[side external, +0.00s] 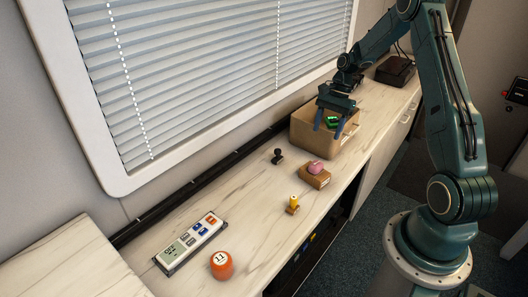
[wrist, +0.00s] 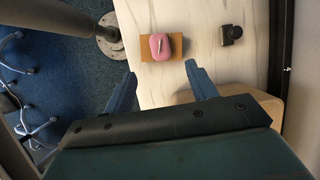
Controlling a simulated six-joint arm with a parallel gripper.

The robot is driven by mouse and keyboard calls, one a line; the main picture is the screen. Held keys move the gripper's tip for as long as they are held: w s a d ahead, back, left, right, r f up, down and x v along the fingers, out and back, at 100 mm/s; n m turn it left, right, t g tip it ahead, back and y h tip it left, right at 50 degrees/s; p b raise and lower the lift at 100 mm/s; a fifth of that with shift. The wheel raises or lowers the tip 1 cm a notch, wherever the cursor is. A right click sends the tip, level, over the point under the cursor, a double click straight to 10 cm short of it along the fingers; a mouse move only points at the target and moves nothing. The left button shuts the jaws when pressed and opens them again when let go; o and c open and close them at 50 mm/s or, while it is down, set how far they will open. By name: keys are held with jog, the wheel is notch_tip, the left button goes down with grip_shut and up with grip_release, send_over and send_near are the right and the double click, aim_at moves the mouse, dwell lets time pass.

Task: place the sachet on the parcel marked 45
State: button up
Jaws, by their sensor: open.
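A rounded pink item (side external: 315,166), which may be the sachet, rests on a small brown parcel (side external: 318,181) on the counter. In the wrist view the pink item (wrist: 160,46) lies on top of the brown parcel (wrist: 147,52), with parcel showing on both sides. A pale label shows on the parcel's side, but I cannot read a number on it. My gripper (side external: 333,124) is open above the cardboard box, up and back from the parcel. In the wrist view its blue fingers (wrist: 161,72) are apart with nothing between them.
Window blinds are behind. Counter beside the parcel is clear.

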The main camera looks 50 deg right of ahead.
jog(key=s+a+r+n+t+h, duration=0.3)
jog(key=a+r+n, duration=0.6)
jog(key=a+r, duration=0.85)
jog(key=s+a+r+n+t, duration=0.1)
jog(key=s+a+n, duration=0.1)
jog(key=s, duration=0.3)
jog(key=s+a+r+n+h, duration=0.1)
jog(key=s+a+r+n, duration=0.1)
jog(key=s, duration=0.4)
jog(key=s+a+r+n+t, duration=0.1)
jog(key=s+a+r+n, duration=0.1)
jog(key=s+a+n, duration=0.1)
jog(key=shift+s+a+n+t, duration=0.3)
jog(key=shift+s+n, duration=0.6)
jog(key=shift+s, duration=0.25)
